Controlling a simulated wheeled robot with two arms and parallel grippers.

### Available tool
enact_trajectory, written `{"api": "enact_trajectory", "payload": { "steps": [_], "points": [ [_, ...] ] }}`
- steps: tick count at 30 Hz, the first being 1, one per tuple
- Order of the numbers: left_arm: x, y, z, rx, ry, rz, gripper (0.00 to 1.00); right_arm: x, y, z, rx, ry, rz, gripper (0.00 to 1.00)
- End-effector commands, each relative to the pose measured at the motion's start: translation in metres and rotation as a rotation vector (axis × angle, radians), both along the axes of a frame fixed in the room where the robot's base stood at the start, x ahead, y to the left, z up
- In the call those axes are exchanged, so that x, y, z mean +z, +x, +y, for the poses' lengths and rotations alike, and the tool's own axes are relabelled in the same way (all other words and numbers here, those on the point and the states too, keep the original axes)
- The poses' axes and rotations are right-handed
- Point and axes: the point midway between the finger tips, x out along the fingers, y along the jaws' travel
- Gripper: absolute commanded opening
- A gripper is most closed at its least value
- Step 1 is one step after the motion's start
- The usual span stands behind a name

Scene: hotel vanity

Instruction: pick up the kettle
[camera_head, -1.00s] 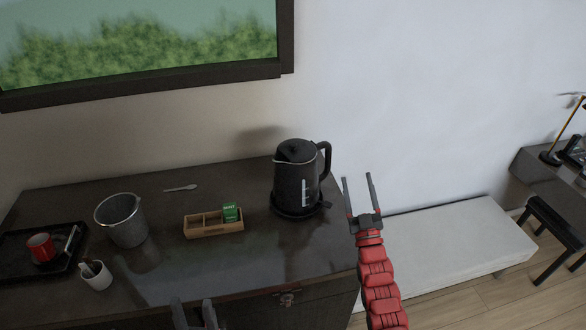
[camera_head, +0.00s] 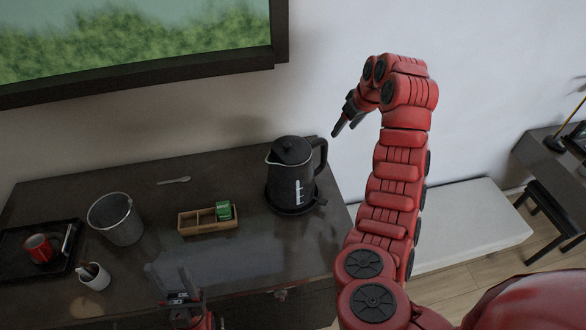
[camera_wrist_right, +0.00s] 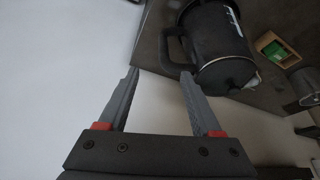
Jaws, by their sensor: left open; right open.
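The black kettle (camera_head: 292,172) stands upright on its base at the right end of the dark cabinet top, its handle (camera_head: 320,157) facing right. My right gripper (camera_head: 337,132) is open and empty, above and to the right of the handle, apart from it. In the right wrist view the kettle (camera_wrist_right: 212,42) shows upside down beyond the fingers, and the handle (camera_wrist_right: 172,52) lies just past the open gap of the right gripper (camera_wrist_right: 158,75). My left gripper (camera_head: 172,272) is open and empty at the cabinet's front edge.
A wooden box (camera_head: 209,220) with a green packet (camera_head: 223,209) sits left of the kettle. Further left are a metal bucket (camera_head: 117,219), a white cup (camera_head: 94,276), a spoon (camera_head: 174,181) and a black tray (camera_head: 20,262) with a red mug (camera_head: 39,248). A bench (camera_head: 470,222) stands right.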

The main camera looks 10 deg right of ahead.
Motion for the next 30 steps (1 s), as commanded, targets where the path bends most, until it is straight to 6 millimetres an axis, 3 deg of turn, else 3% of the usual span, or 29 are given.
{"api": "enact_trajectory", "payload": {
  "steps": [15, 28, 30],
  "points": [
    [-0.024, 0.000, 0.000, 0.000, 0.000, 0.000, 0.50, -0.049, 0.015, 0.007, 0.004, 0.005, 0.007, 0.66],
    [-0.073, 0.000, 0.000, 0.000, 0.000, 0.000, 0.50, -0.096, 0.033, 0.015, 0.005, 0.004, 0.006, 0.66],
    [-0.065, 0.000, 0.000, 0.000, 0.000, 0.000, 0.50, -0.102, 0.036, 0.017, 0.003, 0.005, 0.012, 0.66]
  ]
}}
